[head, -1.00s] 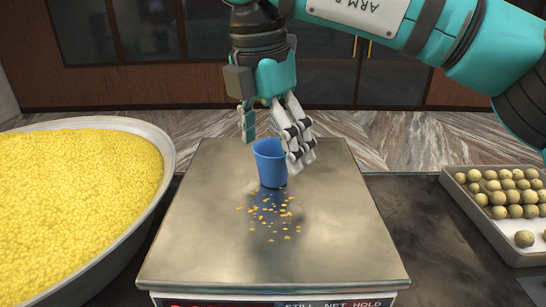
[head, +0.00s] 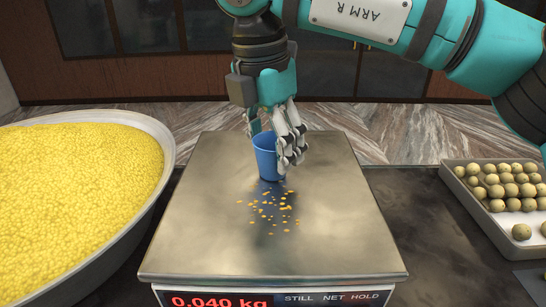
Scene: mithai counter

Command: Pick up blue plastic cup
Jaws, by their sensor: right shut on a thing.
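The blue plastic cup (head: 265,158) stands upright on the steel top of the scale (head: 220,225), towards its back half. My right gripper (head: 271,145) comes down from above and is shut on the cup, with fingers on its left and right sides. The right fingers hide part of the cup's right side. The cup's base appears to be on or just at the scale top. My left gripper is not in view.
A wide metal pan (head: 168,175) heaped with yellow boondi (head: 75,195) stands at the left. Loose yellow crumbs (head: 270,210) lie in front of the cup. A tray (head: 480,215) of round sweets (head: 505,180) is at the right. The red scale display (head: 218,302) reads 0.040 kg.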

